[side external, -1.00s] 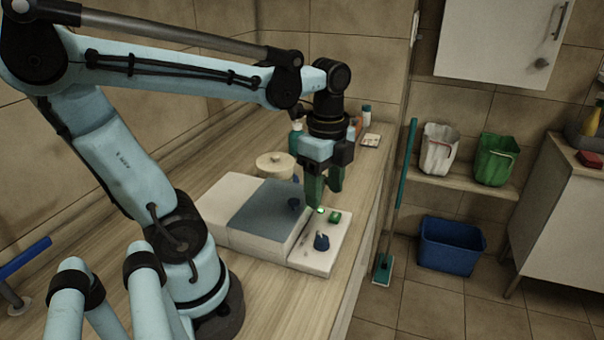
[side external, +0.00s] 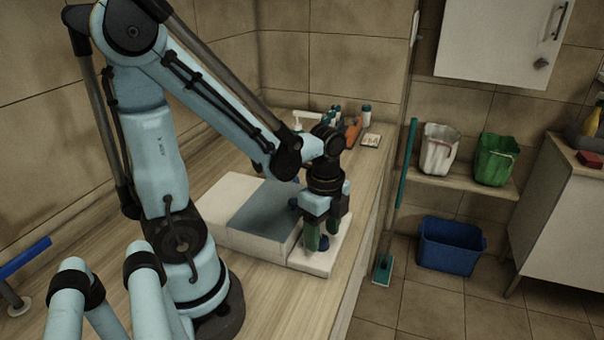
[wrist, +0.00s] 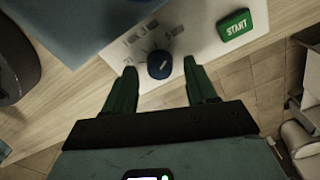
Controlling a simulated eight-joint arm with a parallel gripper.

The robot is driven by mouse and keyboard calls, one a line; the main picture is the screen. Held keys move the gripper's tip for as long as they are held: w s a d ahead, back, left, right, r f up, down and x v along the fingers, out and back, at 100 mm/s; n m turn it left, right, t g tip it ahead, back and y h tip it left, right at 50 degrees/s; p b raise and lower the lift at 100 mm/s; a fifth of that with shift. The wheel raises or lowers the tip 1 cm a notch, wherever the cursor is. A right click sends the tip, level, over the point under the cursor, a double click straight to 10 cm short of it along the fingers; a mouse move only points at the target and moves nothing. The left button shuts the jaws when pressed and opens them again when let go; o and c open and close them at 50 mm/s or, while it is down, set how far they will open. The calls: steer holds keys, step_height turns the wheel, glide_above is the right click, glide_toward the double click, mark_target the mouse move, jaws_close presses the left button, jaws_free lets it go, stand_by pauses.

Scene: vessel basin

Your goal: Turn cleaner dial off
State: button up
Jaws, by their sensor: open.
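The cleaner (side external: 240,215) is a white box with a grey-blue lid on the counter. Its white front panel (side external: 312,262) carries a dark blue dial (wrist: 159,64) with a light pointer line and printed marks around it. The green START button (wrist: 234,25) is up and to the right of the dial in the wrist view. My gripper (wrist: 161,84) is open, its two green fingers on either side of the dial, tips just short of it or level with it; contact cannot be told. In the side view my gripper (side external: 317,243) points down over the panel and partly hides the dial.
Bottles (side external: 352,130) and a pump dispenser stand at the back of the counter. The counter in front of the cleaner is bare.

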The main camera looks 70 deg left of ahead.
steer(key=shift+f, duration=0.4)
steer(key=shift+c, duration=0.3)
steer(key=c, duration=1)
